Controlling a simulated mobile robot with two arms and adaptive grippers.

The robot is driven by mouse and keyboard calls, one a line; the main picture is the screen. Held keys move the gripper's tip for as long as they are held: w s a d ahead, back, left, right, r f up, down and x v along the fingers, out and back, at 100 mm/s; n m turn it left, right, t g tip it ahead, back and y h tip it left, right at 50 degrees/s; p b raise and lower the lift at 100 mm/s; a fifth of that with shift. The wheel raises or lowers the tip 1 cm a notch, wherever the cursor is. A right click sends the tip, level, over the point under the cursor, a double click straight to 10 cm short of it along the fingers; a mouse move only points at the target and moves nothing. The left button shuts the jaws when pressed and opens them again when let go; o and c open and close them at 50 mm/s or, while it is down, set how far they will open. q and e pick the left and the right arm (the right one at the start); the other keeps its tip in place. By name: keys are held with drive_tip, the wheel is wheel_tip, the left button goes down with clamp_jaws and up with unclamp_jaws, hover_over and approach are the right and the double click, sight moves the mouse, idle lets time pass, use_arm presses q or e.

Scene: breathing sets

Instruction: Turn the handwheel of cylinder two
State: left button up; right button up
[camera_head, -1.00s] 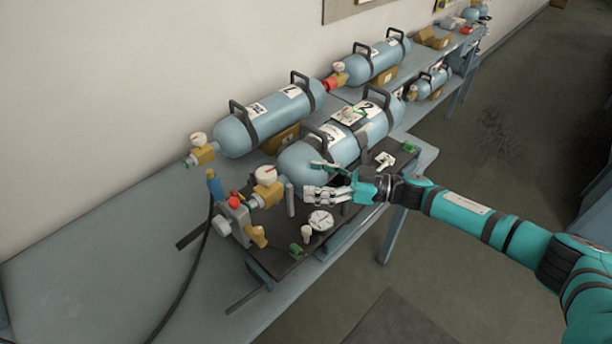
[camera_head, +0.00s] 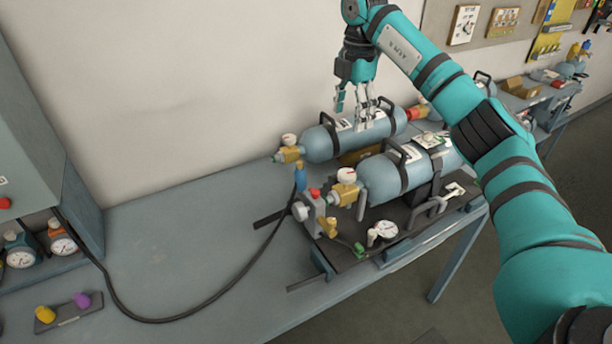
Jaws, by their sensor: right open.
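Cylinder two (camera_head: 384,178), pale blue, lies at the front on a dark stand. My left gripper is out of view.
A grey block with a red knob (camera_head: 314,192) and a black hose (camera_head: 238,288) sits by the front valve. A loose gauge (camera_head: 382,231) lies on the dark stand (camera_head: 350,262). A cabinet (camera_head: 35,130) stands left. The table's left middle (camera_head: 170,235) is mostly clear.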

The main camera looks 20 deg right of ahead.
drive_tip(key=p, duration=0.1)
hover_over(347, 173)
wheel_tip(347, 173, down, 6)
wheel_tip(347, 173, down, 11)
drive_tip(key=p, duration=0.4)
drive_tip(key=shift+r, duration=0.2)
drive_tip(key=shift+f, duration=0.25)
drive_tip(key=shift+s+f, duration=0.1)
drive_tip(key=shift+f, duration=0.05)
drive_tip(key=c, duration=1.1)
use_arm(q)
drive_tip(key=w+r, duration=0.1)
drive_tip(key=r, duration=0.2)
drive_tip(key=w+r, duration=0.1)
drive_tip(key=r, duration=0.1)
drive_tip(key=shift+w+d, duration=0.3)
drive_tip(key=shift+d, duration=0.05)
use_arm(e)
drive_tip(key=shift+c, duration=0.3)
